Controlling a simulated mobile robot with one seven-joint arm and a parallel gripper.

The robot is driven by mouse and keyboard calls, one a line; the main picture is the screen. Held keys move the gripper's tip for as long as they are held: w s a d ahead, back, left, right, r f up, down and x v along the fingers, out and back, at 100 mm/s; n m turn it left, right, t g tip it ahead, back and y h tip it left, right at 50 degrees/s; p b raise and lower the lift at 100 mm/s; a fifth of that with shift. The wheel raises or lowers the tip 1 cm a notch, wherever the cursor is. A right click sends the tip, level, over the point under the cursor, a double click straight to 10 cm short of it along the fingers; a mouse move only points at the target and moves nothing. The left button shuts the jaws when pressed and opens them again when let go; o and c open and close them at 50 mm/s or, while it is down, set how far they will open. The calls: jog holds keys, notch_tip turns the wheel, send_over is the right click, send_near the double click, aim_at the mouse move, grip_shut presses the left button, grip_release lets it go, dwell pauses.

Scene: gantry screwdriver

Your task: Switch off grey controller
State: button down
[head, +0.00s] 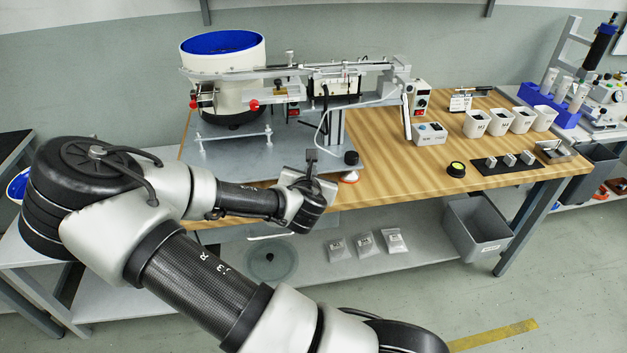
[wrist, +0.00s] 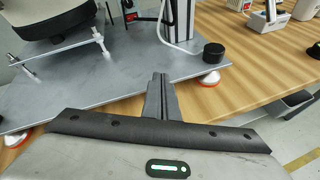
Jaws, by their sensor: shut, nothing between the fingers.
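I cannot tell the switch position on either. My gripper (head: 311,158) is shut and empty in front of the metal plate's right part, apart from both boxes. Its closed fingers (wrist: 160,88) point forward in the wrist view.
The feeder machine with a blue-lined bowl (head: 222,43) stands on a grey metal plate (wrist: 110,85). A black knob (wrist: 214,54) and red-rimmed foot (wrist: 209,78) are near my fingers. Bare wood (head: 385,160) lies between.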

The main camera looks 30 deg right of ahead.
jog(key=shift+s+d+f+m, duration=0.2)
jog(key=shift+s+f+m, duration=0.2)
jog(key=shift+m, duration=0.3)
jog(key=shift+g, duration=0.3)
